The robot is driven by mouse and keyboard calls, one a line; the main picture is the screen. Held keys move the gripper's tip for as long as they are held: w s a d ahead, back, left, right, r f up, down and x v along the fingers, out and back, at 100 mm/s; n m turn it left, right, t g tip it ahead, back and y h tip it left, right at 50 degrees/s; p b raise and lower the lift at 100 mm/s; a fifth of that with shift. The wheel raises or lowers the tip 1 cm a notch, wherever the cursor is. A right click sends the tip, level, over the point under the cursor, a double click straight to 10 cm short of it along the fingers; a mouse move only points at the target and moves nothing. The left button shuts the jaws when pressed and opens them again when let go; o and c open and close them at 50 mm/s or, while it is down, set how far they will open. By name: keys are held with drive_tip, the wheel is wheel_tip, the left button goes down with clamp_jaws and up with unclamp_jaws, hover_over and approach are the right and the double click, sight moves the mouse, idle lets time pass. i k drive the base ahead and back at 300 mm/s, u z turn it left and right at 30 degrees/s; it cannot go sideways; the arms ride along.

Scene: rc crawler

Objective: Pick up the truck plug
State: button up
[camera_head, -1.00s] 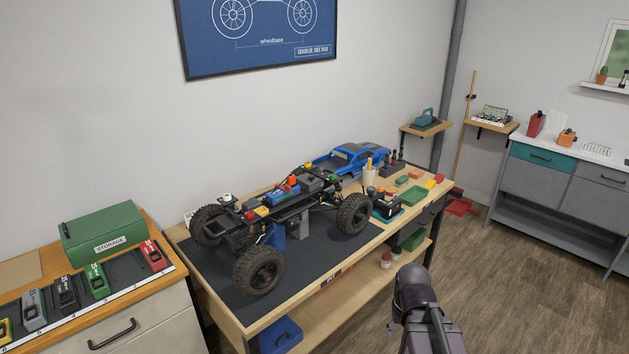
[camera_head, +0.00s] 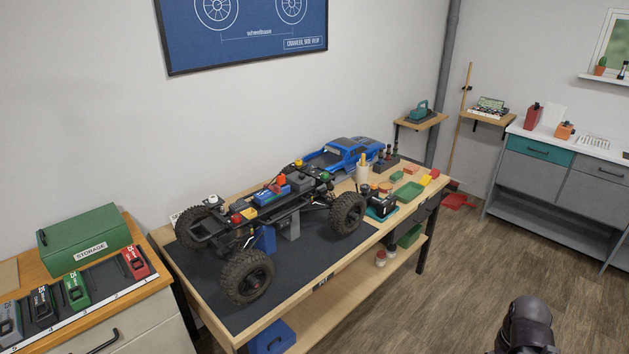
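More small red and yellow pieces (camera_head: 243,216) sit near the chassis's left part. I cannot tell at this size which of these is the truck plug. My gripper is not in view. Only a dark part of my arm (camera_head: 526,330) shows at the bottom right, apart from the bench.
A blue truck body (camera_head: 346,155) lies behind the chassis. A pen cup (camera_head: 362,173), a black device (camera_head: 381,203) and small colored trays (camera_head: 409,192) fill the bench's right end. A green storage box (camera_head: 85,240) stands on the left cabinet. The floor right of the bench is open.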

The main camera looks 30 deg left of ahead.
sight(280, 179)
drive_tip(key=z, duration=1.2)
drive_tip(key=k, duration=0.95)
drive_tip(key=z, duration=1.1)
drive_tip(key=k, duration=0.2)
drive_tip(key=u, duration=2.95)
